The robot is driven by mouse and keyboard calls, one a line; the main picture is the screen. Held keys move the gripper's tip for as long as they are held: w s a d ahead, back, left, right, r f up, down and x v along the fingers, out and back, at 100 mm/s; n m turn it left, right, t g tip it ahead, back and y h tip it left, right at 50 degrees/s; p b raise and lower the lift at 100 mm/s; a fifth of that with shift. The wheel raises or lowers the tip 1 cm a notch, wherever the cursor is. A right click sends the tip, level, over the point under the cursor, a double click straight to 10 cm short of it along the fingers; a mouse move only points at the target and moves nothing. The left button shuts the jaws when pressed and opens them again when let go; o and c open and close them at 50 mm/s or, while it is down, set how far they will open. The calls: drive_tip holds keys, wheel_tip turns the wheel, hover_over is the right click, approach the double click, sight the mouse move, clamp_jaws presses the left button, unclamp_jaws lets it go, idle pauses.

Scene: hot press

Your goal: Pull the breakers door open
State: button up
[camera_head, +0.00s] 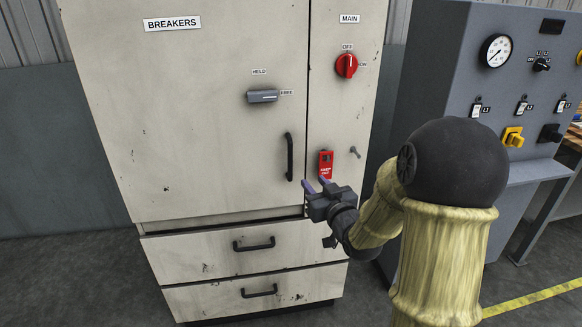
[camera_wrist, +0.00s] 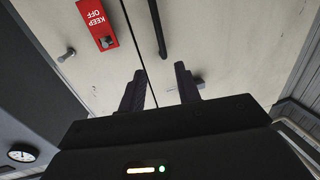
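The breakers door (camera_head: 205,130) is a large cream panel labelled BREAKERS, shut flush in the cabinet. Its black vertical bar handle (camera_head: 289,157) is at its lower right edge; part of it shows at the top of the wrist view (camera_wrist: 157,28). A grey latch knob (camera_head: 263,96) above the handle lies horizontal, between HELD above it and FREE at its right. My gripper (camera_head: 315,182) is below and right of the handle, apart from it. In the wrist view its two fingers (camera_wrist: 160,78) are spread with nothing between them.
The narrow panel at right carries a red MAIN switch (camera_head: 347,65) pointing up to OFF, a red KEEP OFF tag (camera_head: 325,164) close above my gripper, and a small grey peg (camera_head: 355,152). Two drawers (camera_head: 215,254) lie below. A grey gauge console (camera_head: 470,90) stands at right.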

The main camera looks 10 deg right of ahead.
sight(291, 154)
drive_tip(key=shift+r, duration=0.15)
drive_tip(key=w+a, duration=0.1)
drive_tip(key=w, duration=0.4)
drive_tip(key=w+a+p, duration=0.1)
drive_tip(key=w, duration=0.5)
drive_tip(key=w+a, duration=0.1)
drive_tip(key=w, duration=0.5)
drive_tip(key=shift+a+p, duration=0.25)
drive_tip(key=shift+p, duration=0.1)
clamp_jaws()
